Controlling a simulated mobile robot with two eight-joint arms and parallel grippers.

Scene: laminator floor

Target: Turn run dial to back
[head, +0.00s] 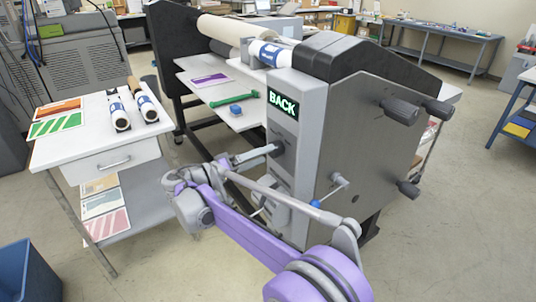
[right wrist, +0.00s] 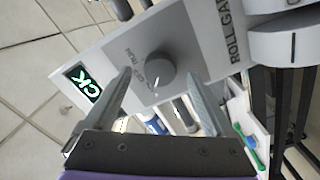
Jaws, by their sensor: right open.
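The run dial (right wrist: 159,75) is a round grey knob with a white pointer line, on the laminator's grey control panel (right wrist: 133,50). In the right wrist view my right gripper (right wrist: 158,78) is open, with one finger on each side of the dial; I cannot tell whether either touches it. In the head view the right gripper (head: 272,150) reaches the panel and partly hides the dial (head: 281,146). The lit green display (head: 283,105) above the dial reads BACK; its last letters also show in the wrist view (right wrist: 82,82). My left gripper is not in view.
The dark laminator body (head: 365,140) carries side knobs (head: 400,111) and a small blue-ended crank (head: 328,194). A second grey knob (right wrist: 285,45) sits by the ROLL GAP label. A white side table (head: 85,150) with rolls stands left; open floor lies between other benches.

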